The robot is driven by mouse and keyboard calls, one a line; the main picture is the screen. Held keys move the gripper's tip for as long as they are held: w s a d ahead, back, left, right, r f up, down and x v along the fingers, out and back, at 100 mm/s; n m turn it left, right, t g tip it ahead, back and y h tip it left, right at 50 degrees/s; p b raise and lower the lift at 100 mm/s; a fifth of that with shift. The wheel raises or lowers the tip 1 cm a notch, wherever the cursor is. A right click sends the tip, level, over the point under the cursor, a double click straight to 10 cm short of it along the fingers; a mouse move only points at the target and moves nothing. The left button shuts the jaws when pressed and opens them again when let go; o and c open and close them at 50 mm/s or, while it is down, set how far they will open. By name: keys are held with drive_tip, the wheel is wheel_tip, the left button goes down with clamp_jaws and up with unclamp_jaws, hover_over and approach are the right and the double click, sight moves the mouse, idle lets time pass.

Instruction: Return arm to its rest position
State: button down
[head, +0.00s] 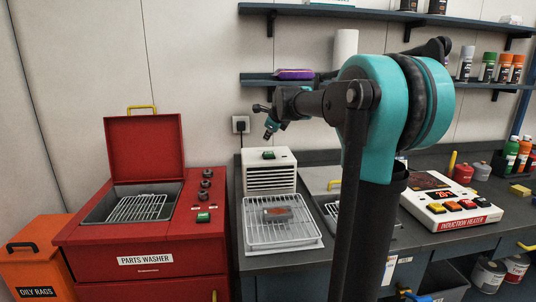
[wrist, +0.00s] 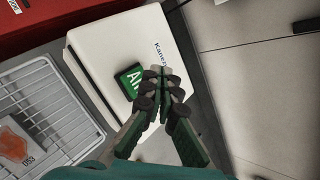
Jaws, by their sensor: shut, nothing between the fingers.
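My gripper (wrist: 164,75) shows in the wrist view with its dark fingertips together and nothing between them. In the head view, my gripper (head: 269,133) hangs at the end of my teal and black arm, in front of the wall and apart from the things on the bench. That box is the white louvred unit (head: 270,172) in the head view.
A wire rack in a white tray (head: 283,237) holds a grey and red item (head: 277,214). The red parts washer (head: 145,262) stands open at left. The induction heater (head: 450,210) is at right. Shelves (head: 390,13) with cans hang behind my arm.

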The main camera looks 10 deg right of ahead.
drive_tip(key=shift+r, duration=0.75)
idle(0.8)
